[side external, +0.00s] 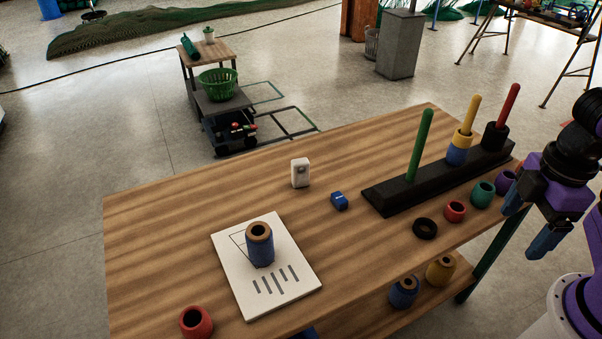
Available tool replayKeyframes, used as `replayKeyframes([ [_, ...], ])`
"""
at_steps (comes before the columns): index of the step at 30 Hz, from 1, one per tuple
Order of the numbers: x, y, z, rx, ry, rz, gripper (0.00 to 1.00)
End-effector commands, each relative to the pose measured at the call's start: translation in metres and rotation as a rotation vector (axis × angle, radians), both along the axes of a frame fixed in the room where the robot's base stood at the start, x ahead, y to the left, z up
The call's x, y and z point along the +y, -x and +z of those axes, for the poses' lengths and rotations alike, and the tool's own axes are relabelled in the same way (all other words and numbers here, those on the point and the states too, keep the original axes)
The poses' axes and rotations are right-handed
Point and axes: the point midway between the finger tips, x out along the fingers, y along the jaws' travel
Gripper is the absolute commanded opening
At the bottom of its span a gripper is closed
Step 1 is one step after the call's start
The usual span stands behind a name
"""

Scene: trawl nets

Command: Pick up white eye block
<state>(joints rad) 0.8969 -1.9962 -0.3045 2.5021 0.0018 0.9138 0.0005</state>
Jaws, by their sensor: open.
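The white eye block (300,173) stands upright on the wooden table, left of a small blue block. It is a small white box with a dark round mark near its top. My gripper (530,228) is at the right edge of the picture, with blue fingers spread apart and nothing between them. It is above the table's right side, far from the white block. Nothing covers the white block.
A small blue block (339,201) lies near a black rack (440,183) with green, yellow and red pegs. Several coloured rings lie before the rack. A white board (232,279) carries a blue cylinder (260,247). A red ring (196,322) sits at the front left.

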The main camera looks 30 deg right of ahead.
Motion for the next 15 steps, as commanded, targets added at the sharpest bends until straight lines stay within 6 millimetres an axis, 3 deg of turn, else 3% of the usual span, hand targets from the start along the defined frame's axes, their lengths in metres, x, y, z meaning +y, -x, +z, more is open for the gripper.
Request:
replayKeyframes([
  [5,0.001,-0.004,0.000,-0.009,0.006,0.010,0.83],
  [8,0.007,-0.023,-0.002,-0.050,0.032,0.058,0.83],
  [11,0.018,-0.060,-0.004,-0.127,0.090,0.164,0.83],
  [15,0.038,-0.128,-0.010,-0.250,0.205,0.377,0.83],
])
